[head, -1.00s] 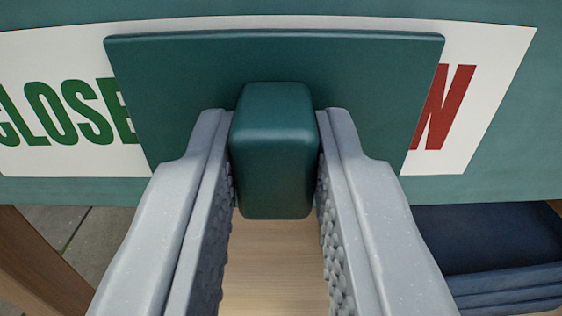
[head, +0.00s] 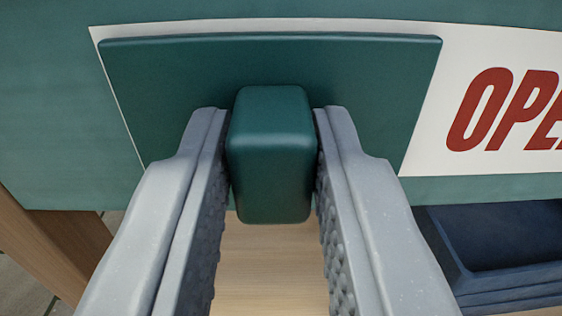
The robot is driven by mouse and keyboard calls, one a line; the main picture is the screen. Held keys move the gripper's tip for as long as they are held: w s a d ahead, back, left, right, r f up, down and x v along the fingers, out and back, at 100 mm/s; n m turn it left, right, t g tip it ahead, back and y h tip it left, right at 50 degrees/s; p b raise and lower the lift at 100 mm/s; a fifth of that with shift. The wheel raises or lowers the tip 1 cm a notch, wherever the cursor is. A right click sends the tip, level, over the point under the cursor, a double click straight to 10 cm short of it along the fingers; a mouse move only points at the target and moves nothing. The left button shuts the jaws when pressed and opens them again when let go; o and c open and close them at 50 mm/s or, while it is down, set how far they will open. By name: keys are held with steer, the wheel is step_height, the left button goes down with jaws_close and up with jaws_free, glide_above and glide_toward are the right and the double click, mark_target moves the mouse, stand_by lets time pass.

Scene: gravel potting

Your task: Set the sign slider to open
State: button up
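The sign slider is a dark green plate (head: 170,85) with a rounded block handle (head: 270,150) sticking out toward me. The plate lies over the left end of the white sign panel (head: 425,150), leaving only a thin white edge at its left. Red letters "OPE" (head: 505,110) show to the right of the plate, cut off by the picture edge. No green "CLOSED" letters show. My gripper (head: 271,140) has its two grey fingers on either side of the handle, pressed against its sides.
A green board (head: 45,120) carries the sign. A dark blue tray (head: 510,285) sits below the sign at the right. A wooden post (head: 60,245) stands at lower left. A light wooden surface (head: 270,270) shows between my fingers.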

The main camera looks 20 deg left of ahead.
steer(key=o, duration=0.4)
steer(key=shift+w+a+r, duration=0.1)
steer(key=shift+w+a, duration=0.05)
steer(key=shift+a, duration=0.15)
steer(key=shift+c, duration=0.2)
steer(key=shift+d, duration=0.1)
steer(key=p+v, duration=0.2)
steer(key=v, duration=1.1)
steer(key=shift+s+p, duration=0.3)
steer(key=shift+s, duration=0.1)
steer(key=shift+d, duration=0.1)
